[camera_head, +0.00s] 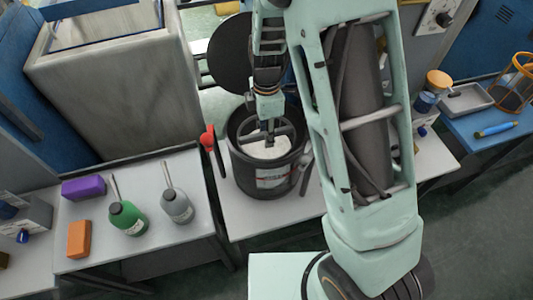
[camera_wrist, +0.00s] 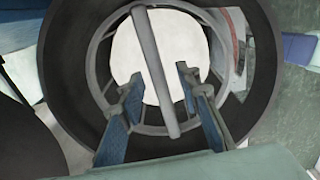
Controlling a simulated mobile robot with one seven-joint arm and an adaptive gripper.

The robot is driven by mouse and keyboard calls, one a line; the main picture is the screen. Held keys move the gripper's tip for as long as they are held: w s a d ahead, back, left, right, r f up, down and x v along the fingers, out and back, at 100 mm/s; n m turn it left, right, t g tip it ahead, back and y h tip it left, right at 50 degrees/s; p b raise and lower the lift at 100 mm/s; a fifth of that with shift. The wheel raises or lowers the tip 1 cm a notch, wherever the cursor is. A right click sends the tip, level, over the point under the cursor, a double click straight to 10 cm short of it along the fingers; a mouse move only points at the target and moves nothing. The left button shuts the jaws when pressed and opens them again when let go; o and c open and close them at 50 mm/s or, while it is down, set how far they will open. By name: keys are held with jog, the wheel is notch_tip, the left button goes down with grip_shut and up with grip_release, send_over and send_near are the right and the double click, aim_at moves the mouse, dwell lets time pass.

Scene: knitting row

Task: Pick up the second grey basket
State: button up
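A grey round frame with a bar across it, apparently the grey basket (camera_wrist: 147,36), sits inside a dark round tub (camera_head: 246,172). A white round surface shows beneath the bar. The tub stands on a white table and has a label on its front. My gripper (camera_head: 270,138) reaches down into the tub's mouth from above. In the wrist view, its two blue-grey fingers (camera_wrist: 160,80) are apart, one on each side of the bar. I cannot tell whether they touch it. The basket's lower part is hidden by the tub. No other grey basket is clearly visible.
A dark round disc (camera_head: 231,52) stands upright behind the tub. Left, a table holds a green bottle (camera_head: 127,219), a grey bottle (camera_head: 177,207), a purple block (camera_head: 83,188) and an orange block (camera_head: 79,239). A red-ended handle (camera_head: 208,139) is beside the tub.

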jog(key=shift+c, duration=0.3)
grip_shut()
dwell(0.4)
notch_tip(320, 180, up, 42)
jog(key=p, duration=1.2)
dwell(0.6)
